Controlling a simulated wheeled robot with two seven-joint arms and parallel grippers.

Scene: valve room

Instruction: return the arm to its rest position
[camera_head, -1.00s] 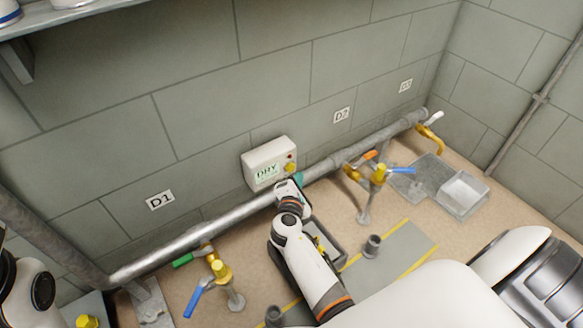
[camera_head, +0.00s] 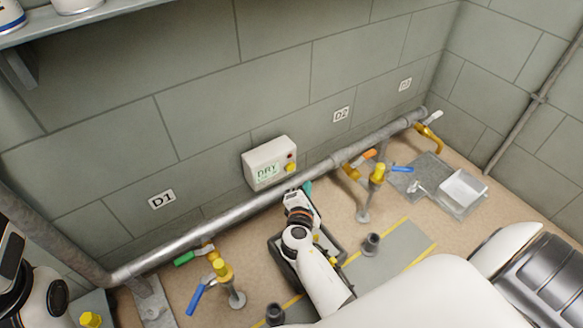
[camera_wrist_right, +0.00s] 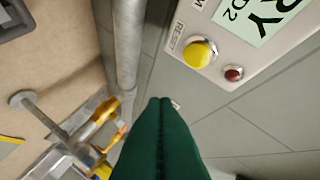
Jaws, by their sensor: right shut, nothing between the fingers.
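My right gripper (camera_head: 307,187) is at the end of my white right arm (camera_head: 318,275), in front of the pipe and just below the grey control box (camera_head: 269,162). Its green fingers (camera_wrist_right: 160,135) are shut together with nothing between them in the right wrist view. The box's yellow reset button (camera_wrist_right: 200,52) and small red light (camera_wrist_right: 233,73) show past the fingers, apart from them. In the head view, part of my left arm (camera_head: 40,295) shows at the lower left, but its fingers do not.
A long grey pipe (camera_head: 225,220) runs along the wall. Blue-handled (camera_head: 197,298) and other coloured valves stand in front of it. A dark tray lies under my right arm. A white box (camera_head: 462,188) sits at the right, and a shelf (camera_head: 85,15) hangs upper left.

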